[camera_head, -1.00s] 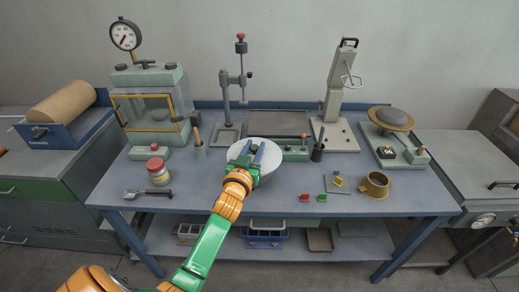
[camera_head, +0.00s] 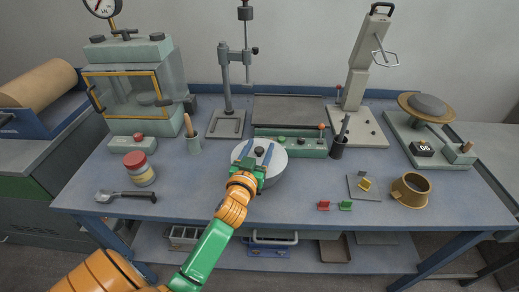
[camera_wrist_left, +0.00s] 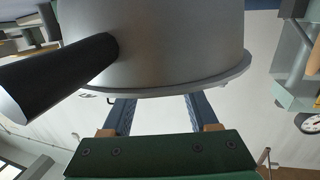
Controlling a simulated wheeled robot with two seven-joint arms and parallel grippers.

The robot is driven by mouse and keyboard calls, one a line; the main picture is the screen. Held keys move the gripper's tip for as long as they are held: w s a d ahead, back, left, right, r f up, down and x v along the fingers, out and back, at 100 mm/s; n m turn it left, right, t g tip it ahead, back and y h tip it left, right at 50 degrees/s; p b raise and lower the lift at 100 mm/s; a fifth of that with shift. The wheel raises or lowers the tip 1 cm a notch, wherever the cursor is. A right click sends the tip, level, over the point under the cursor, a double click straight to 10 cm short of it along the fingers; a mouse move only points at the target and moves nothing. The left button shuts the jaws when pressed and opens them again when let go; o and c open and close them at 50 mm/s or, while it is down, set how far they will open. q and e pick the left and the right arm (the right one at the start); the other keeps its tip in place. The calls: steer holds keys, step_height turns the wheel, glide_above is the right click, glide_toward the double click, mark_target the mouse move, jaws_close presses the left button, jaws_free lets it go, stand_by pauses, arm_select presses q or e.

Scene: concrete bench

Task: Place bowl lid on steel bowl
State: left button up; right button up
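The bowl lid (camera_head: 273,150), a pale round disc with a dark knob (camera_head: 259,151), lies over the steel bowl (camera_head: 274,182) at the middle of the bench. The wrist view shows the bowl's steel side (camera_wrist_left: 190,45), upside down, with a thin rim (camera_wrist_left: 190,86) against it and no clear gap. A black cylinder (camera_wrist_left: 60,75) juts toward that camera. My left gripper (camera_head: 257,153) is above the lid. Its blue fingers stand apart on either side of the knob, seemingly clear of it; the rim hides their tips in the wrist view. My right gripper is not in view.
Small red (camera_head: 323,205) and green (camera_head: 345,206) pieces and a brown mug (camera_head: 411,190) are right.

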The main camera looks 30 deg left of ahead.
arm_select(q)
steer(key=shift+s+d+r, duration=0.1)
steer(key=shift+s, duration=0.1)
steer(key=b+v, duration=0.1)
steer(key=v, duration=1)
steer(key=shift+s, duration=0.3)
